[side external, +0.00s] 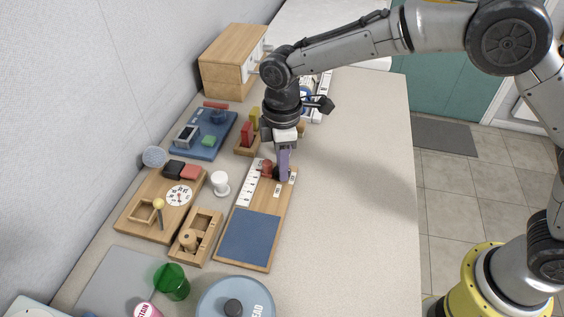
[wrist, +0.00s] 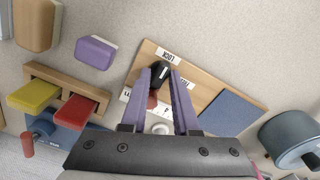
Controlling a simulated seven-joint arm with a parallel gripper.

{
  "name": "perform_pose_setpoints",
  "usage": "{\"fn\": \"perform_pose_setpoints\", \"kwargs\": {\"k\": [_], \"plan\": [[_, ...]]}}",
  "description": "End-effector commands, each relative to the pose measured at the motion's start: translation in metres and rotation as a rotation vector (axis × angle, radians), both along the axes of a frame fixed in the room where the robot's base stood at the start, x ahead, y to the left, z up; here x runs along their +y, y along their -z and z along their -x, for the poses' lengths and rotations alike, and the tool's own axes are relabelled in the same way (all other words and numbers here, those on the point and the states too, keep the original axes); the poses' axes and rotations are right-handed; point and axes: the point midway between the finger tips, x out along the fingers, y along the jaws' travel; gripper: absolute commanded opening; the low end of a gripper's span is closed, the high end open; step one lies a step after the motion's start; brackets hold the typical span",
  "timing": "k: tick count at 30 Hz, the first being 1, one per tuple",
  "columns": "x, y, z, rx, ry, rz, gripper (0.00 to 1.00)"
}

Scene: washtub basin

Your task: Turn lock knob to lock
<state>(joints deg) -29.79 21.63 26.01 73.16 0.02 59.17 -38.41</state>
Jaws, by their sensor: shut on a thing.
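The lock knob (wrist: 160,69) is small and black, near one end of a wooden board (side external: 265,199) with a blue panel (side external: 250,233) at its other end. A white label reading LOCK (wrist: 167,54) lies just beyond the knob in the wrist view, and another white label (wrist: 187,85) is to its right. My gripper (wrist: 162,73) has its purple fingers on either side of the knob, shut on it. In the side view my gripper (side external: 283,176) points down at the board, and its fingers hide most of the knob. A reddish part (side external: 267,168) sits beside it.
A wooden holder (wrist: 65,88) with yellow and red blocks stands close to the board. A white spool-like piece (side external: 221,184) and a wooden tray (side external: 197,237) are on its left. A round blue lid (side external: 255,293) lies in front. The counter to the right is clear.

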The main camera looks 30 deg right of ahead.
Motion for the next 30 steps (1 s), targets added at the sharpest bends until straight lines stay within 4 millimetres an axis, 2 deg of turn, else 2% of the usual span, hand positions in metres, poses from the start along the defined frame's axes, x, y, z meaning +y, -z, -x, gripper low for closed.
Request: {"fn": "perform_pose_setpoints", "kwargs": {"k": [11,12,15,16,25,30], "plan": [[0.0,-0.001,0.0,-0.003,-0.009,0.001,0.0],[0.0,-0.001,0.0,-0.002,-0.008,0.001,0.36],[0.0,-0.001,0.0,-0.002,-0.007,0.001,0.54],[0.0,-0.001,0.0,-0.002,-0.006,0.001,0.57],[0.0,-0.001,0.0,-0.001,-0.004,0.0,0.57],[0.0,-0.017,-0.001,-0.004,-0.004,-0.002,0.57]]}}
